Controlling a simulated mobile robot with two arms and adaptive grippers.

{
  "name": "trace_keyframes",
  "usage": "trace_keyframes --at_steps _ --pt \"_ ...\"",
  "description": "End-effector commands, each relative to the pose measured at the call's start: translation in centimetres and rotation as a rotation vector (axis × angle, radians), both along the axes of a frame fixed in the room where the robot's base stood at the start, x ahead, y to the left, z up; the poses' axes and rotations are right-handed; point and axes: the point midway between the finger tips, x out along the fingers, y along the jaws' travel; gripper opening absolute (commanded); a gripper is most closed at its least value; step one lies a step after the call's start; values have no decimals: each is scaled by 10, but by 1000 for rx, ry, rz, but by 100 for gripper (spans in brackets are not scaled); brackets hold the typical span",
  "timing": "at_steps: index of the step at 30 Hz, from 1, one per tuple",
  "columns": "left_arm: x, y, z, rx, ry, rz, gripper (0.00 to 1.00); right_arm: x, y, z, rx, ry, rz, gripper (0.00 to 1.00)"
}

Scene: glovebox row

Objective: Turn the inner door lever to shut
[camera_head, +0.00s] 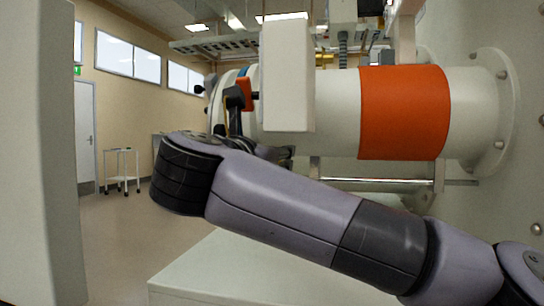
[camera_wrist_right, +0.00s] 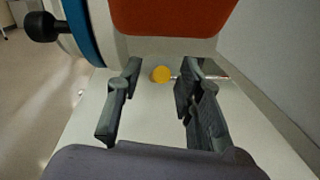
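A yellow round knob (camera_wrist_right: 161,74) shows in the right wrist view, with a thin metal rod running right from it; I take this as the lever. In the head view a metal rod (camera_head: 385,181) runs level below the big white cylinder (camera_head: 335,100); the knob is hidden there behind my right arm. My right gripper (camera_wrist_right: 158,100) is open and empty, its fingers spread on either side of the knob in the picture. The knob appears beyond the fingertips; contact cannot be seen. In the head view my arm mostly hides this gripper. My left gripper is out of view.
The cylinder has an orange band (camera_head: 402,112) and a bolted flange (camera_head: 497,112) at the wall. A white box (camera_head: 288,75) stands before it. A black knob (camera_wrist_right: 41,27) and blue ring (camera_wrist_right: 78,28) are left. A white surface (camera_head: 215,275) lies below; a trolley (camera_head: 122,170) stands far left.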

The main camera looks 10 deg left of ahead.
Motion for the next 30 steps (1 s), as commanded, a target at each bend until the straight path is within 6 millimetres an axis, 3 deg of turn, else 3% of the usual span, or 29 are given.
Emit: trace_keyframes --at_steps 8,23,30 --pt "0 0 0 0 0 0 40 2 0 0 -1 0 0 34" --pt "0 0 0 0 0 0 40 2 0 0 0 1 -1 1" --pt "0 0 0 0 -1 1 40 2 0 0 0 1 -1 0"
